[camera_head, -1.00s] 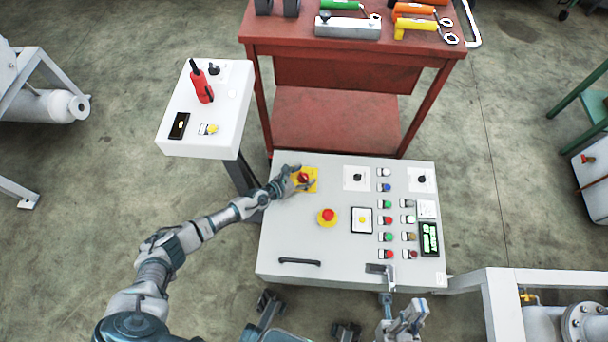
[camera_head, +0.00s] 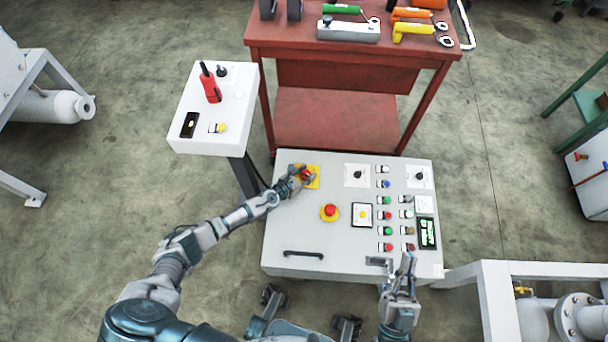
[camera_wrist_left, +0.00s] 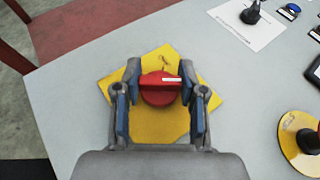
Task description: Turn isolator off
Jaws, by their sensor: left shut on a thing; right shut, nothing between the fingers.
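The isolator is a red rotary knob (camera_wrist_left: 160,88) on a yellow square plate (camera_wrist_left: 160,124), at the upper left of the white control panel (camera_head: 285,232). In the head view the yellow plate (camera_head: 314,183) shows partly behind my left gripper (camera_head: 303,175). In the left wrist view my left gripper (camera_wrist_left: 160,92) has one finger on each side of the red knob and is shut on it. A white mark on the knob lies roughly crosswise in that view. My right gripper (camera_head: 398,266) is at the panel's front right edge, away from the isolator, shut and empty.
A red emergency button (camera_head: 330,211) on a yellow disc is close by on the panel. Several coloured buttons and a display (camera_head: 426,233) are to the right. A white side box (camera_head: 213,108) and a red tool cart (camera_head: 345,105) stand behind.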

